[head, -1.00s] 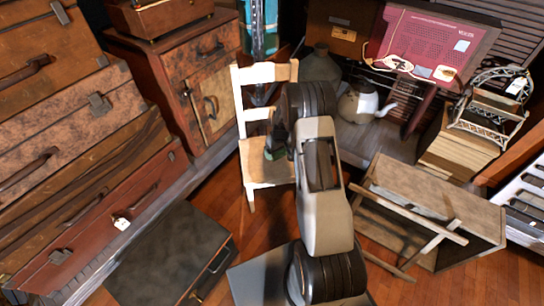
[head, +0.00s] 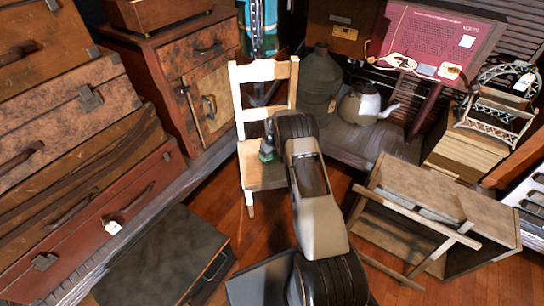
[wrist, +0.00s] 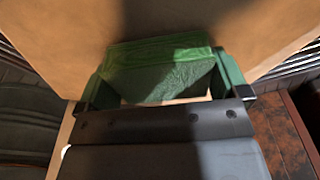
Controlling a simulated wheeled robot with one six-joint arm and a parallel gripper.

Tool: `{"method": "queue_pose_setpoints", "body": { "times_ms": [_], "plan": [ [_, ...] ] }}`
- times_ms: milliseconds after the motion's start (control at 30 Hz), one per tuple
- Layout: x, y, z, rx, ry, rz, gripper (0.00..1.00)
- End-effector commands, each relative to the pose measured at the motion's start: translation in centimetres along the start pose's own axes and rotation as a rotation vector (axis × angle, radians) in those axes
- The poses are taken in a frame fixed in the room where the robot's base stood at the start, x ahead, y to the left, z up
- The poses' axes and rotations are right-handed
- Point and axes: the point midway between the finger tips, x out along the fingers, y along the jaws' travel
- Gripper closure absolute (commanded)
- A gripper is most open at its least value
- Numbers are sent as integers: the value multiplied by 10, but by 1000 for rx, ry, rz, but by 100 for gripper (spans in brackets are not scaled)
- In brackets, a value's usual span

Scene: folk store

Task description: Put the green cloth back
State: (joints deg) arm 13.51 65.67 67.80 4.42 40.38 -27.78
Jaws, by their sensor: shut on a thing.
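My gripper (wrist: 164,84) is shut on the green cloth (wrist: 160,68), which spans the space between its two dark green fingers in the wrist view. In the head view my gripper (head: 267,151) shows small and partly hidden behind my arm, over the seat of the pale wooden chair (head: 263,178). A tan surface, apparently the chair seat, fills the top of the wrist view behind the cloth. I cannot tell whether the cloth touches it.
Stacked suitcases (head: 95,200) and a wooden cabinet (head: 190,75) stand left of the chair. A large jug (head: 319,78) and a kettle (head: 358,104) stand behind it. A wooden crate-like piece (head: 440,205) lies at right. A dark case (head: 165,255) lies front left.

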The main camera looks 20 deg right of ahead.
Motion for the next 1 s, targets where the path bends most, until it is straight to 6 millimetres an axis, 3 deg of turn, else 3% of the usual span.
{"method": "queue_pose_setpoints", "body": {
  "times_ms": [400,433,500,733,867,1000],
  "plan": [
    [7,0,0,0,2,1,26],
    [6,0,0,0,2,1,6],
    [5,0,0,0,1,1,0],
    [4,0,0,0,2,1,0],
    [-8,0,-1,0,3,1,0],
    [-34,1,-1,0,4,2,0]
  ]
}}
